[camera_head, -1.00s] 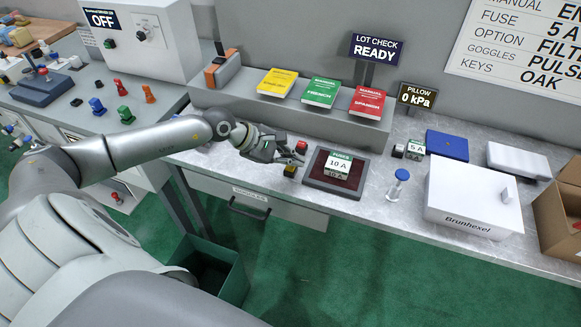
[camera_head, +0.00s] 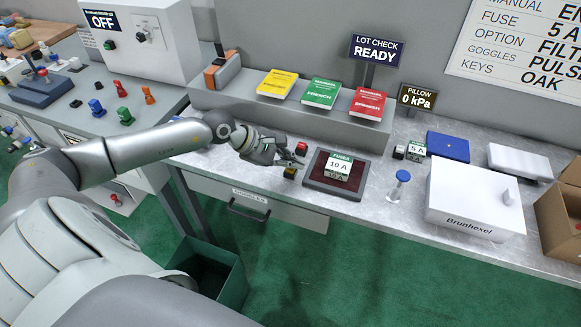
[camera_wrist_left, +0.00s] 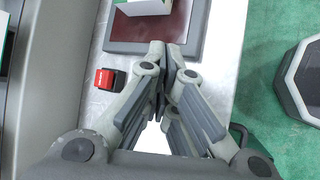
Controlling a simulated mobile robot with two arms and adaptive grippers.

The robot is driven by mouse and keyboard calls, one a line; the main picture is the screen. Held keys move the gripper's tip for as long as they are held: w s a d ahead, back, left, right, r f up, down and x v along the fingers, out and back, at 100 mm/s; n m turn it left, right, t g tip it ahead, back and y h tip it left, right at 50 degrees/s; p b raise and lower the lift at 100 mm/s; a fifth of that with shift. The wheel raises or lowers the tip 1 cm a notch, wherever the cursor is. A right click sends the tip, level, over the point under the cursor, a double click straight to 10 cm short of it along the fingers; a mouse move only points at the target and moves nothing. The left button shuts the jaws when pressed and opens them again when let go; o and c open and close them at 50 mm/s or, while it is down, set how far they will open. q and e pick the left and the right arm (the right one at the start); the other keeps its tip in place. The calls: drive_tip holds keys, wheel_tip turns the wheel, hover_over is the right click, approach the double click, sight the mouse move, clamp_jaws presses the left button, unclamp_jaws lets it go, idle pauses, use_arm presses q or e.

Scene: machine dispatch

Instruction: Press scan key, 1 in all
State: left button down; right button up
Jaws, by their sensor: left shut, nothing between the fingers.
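No key with a readable scan label shows. A small red block (camera_head: 301,148), perhaps a button, sits on the bench left of the dark red fuse tray (camera_head: 322,185). In the left wrist view the red block (camera_wrist_left: 105,79) lies left of the fingers, apart from them. My right gripper is out of view.
The LOT CHECK sign (camera_head: 376,49) reads READY. Manuals (camera_head: 320,93) lie on the raised shelf behind. An orange-and-grey device (camera_head: 222,70) stands at its left end. A blue-capped bottle (camera_head: 399,186) and a white Brunhexel box (camera_head: 475,200) stand right of the tray.

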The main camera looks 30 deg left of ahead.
sight(292, 170)
use_arm(q)
drive_tip(key=shift+f, duration=0.3)
drive_tip(key=shift+r, duration=0.2)
idle(0.3)
drive_tip(key=shift+r, duration=0.75)
drive_tip(key=shift+r, duration=0.1)
drive_tip(key=shift+r+p, duration=1.2)
drive_tip(key=shift+r, duration=1.25)
